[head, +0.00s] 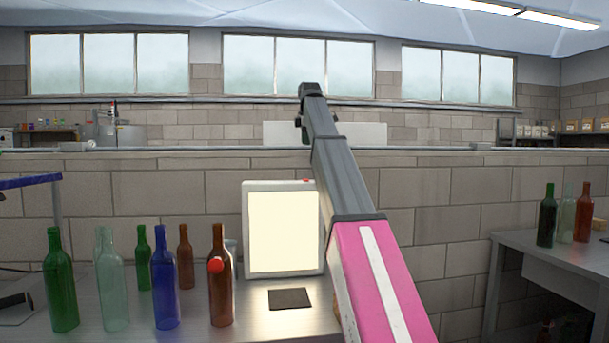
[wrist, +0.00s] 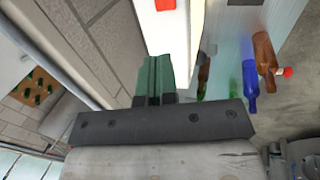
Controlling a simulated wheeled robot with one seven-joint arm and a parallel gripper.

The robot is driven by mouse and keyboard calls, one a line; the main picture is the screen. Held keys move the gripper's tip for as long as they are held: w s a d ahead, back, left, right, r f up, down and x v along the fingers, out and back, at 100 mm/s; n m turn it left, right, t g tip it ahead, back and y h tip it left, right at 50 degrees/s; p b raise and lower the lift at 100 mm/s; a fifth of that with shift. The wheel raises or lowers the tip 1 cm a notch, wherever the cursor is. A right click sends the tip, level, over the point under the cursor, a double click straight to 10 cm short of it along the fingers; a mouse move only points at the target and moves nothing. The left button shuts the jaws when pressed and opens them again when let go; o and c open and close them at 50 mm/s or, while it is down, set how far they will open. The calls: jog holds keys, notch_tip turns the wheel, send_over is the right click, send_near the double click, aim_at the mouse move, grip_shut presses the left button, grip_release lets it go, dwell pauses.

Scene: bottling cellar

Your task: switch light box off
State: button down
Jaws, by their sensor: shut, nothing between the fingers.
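The light box (head: 243,230) stands upright on the metal bench, a pale frame around a glowing cream panel. Its panel is lit. A small red switch (head: 306,181) sits on its top edge, close to my arm in the head view. In the wrist view the red switch (wrist: 165,5) is at the top, on the pale top of the light box (wrist: 168,35). My gripper (wrist: 153,60) is shut and empty, its greenish fingers side by side, pointing toward the switch but apart from it in the picture. In the head view my arm hides most of the gripper.
A dark pad (head: 290,299) lies before the box. A brick wall (head: 430,200) rises behind. A side table (head: 550,255) is at right.

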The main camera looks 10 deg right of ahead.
aim_at(305, 179)
jog(key=x, duration=1.3)
jog(key=shift+w+f, duration=0.15)
jog(key=shift+f, duration=0.3)
jog(key=shift+w+f, duration=0.2)
jog(key=shift+f, duration=0.2)
